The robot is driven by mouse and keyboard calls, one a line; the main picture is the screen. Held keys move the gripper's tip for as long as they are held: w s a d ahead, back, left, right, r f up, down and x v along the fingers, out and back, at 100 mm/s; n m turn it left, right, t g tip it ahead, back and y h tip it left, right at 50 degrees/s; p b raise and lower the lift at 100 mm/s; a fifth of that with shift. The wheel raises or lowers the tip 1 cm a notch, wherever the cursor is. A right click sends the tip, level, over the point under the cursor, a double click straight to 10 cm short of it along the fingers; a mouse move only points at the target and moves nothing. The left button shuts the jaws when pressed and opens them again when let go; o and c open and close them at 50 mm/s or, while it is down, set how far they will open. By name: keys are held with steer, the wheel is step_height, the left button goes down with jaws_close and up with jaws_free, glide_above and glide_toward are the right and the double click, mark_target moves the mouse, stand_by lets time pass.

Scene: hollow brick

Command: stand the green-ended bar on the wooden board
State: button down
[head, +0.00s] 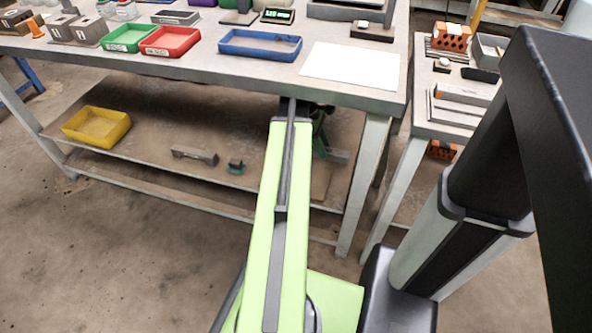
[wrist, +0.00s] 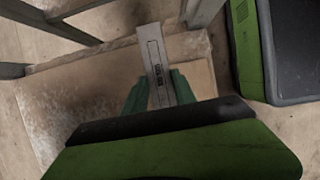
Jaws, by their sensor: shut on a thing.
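My gripper (wrist: 160,84) is shut on a pale grey bar (wrist: 152,50) in the wrist view. The bar sticks out beyond the green fingers and has dark print on its side. No green end shows on it; its near part is hidden between the fingers. A flat tan surface (wrist: 203,80) lies below, perhaps the wooden board, with the bar in front of it. I cannot tell whether they touch. In the head view my gripper (head: 326,142) is mostly hidden behind my arm, under the bench top and above the lower shelf.
The bench's lower shelf (head: 150,120) holds a yellow tray (head: 97,125), a grey block (head: 194,155) and a small dark green thing (head: 236,166). The bench top (head: 200,70) overhangs it. A bench leg (head: 362,185) stands close to the right of my gripper.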

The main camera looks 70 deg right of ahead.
steer(key=w+f+b, duration=0.1)
steer(key=w+f, duration=0.1)
steer(key=w, duration=0.1)
steer(key=w+f+b, duration=0.2)
steer(key=w, duration=0.1)
steer(key=w+a+f+b, duration=0.1)
steer(key=w+f, duration=0.1)
steer(key=w, duration=0.1)
steer(key=shift+w+b, duration=0.35)
step_height(320, 180, down, 4)
steer(key=b, duration=0.4)
steer(key=shift+f, duration=0.2)
steer(key=shift+r, duration=0.25)
steer(key=c, duration=1.5)
jaws_free()
steer(key=shift+f, duration=0.2)
steer(key=o, duration=0.5)
steer(key=shift+r, duration=0.2)
